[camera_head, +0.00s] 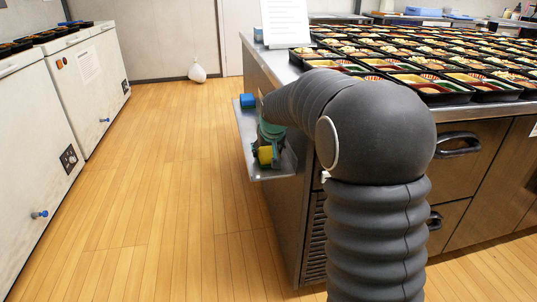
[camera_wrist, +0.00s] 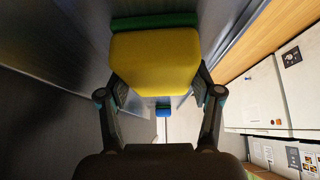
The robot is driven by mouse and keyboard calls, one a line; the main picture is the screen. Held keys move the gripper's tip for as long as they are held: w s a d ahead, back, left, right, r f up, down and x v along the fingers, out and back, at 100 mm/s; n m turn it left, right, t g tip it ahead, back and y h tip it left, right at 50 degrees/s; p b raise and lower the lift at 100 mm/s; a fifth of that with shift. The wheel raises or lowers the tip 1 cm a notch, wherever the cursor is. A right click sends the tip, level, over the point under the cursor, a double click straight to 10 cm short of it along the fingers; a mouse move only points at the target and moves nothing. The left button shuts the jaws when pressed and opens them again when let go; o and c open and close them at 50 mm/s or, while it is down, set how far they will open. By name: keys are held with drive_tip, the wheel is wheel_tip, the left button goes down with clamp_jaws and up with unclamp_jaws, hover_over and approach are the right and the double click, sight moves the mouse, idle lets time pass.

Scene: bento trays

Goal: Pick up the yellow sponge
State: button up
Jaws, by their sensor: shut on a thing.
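The yellow sponge (camera_head: 265,155) is at the end of my arm, over the small metal side shelf (camera_head: 274,174) of the counter. In the wrist view the sponge (camera_wrist: 155,60) fills the upper middle, with a green layer (camera_wrist: 155,22) along its far side. My gripper (camera_wrist: 160,88) has one finger on each side of the sponge and is shut on it. In the head view my gripper (camera_head: 268,146) is small and partly hidden by the arm. I cannot tell whether the sponge still touches the shelf.
A blue object (camera_head: 248,101) sits at the shelf's far end; a blue object also shows in the wrist view (camera_wrist: 163,108). The counter to the right carries many filled bento trays (camera_head: 420,80). White chest units (camera_head: 85,85) stand at left. The wooden floor between is clear, except a white bag (camera_head: 197,72).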

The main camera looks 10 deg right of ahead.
idle(0.3)
wheel_tip(320, 180, up, 28)
drive_tip(key=shift+f+p, duration=0.1)
drive_tip(key=shift+p, duration=0.8)
